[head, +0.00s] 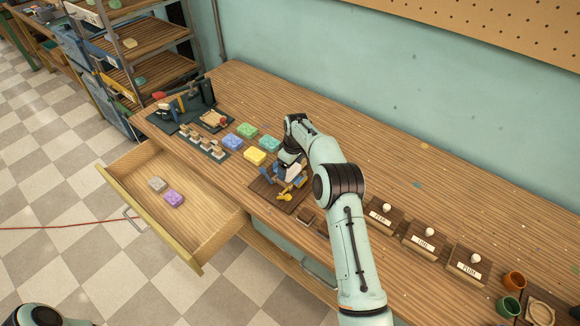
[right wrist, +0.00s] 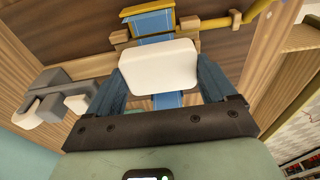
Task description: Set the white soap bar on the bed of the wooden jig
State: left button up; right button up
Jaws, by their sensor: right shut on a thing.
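The white soap bar (head: 293,172) is between the fingers of my right gripper (head: 288,163), over the wooden jig (head: 264,187). In the right wrist view the blue fingers of my right gripper (right wrist: 160,66) are shut on the sides of the white soap bar (right wrist: 150,70). Beyond it lies the jig's dark board (right wrist: 85,22), with a blue strip (right wrist: 152,23), small wooden blocks and a yellow lever. The bar overlaps the strip in the picture; I cannot tell whether it touches the bed. My left gripper is not in view.
Green, teal, purple and yellow soaps (head: 255,156) lie left of the jig. The open drawer (head: 205,210) holds a grey and a purple soap. Labelled wooden stands (head: 424,240) with white knobs and small pots (head: 514,281) stand at the right. Bench behind my arm is clear.

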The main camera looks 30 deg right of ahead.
jog(key=shift+f, duration=0.5)
dwell(0.6)
jog(key=o, duration=0.9)
jog(key=shift+r, duration=0.15)
jog(key=shift+r, duration=2.9)
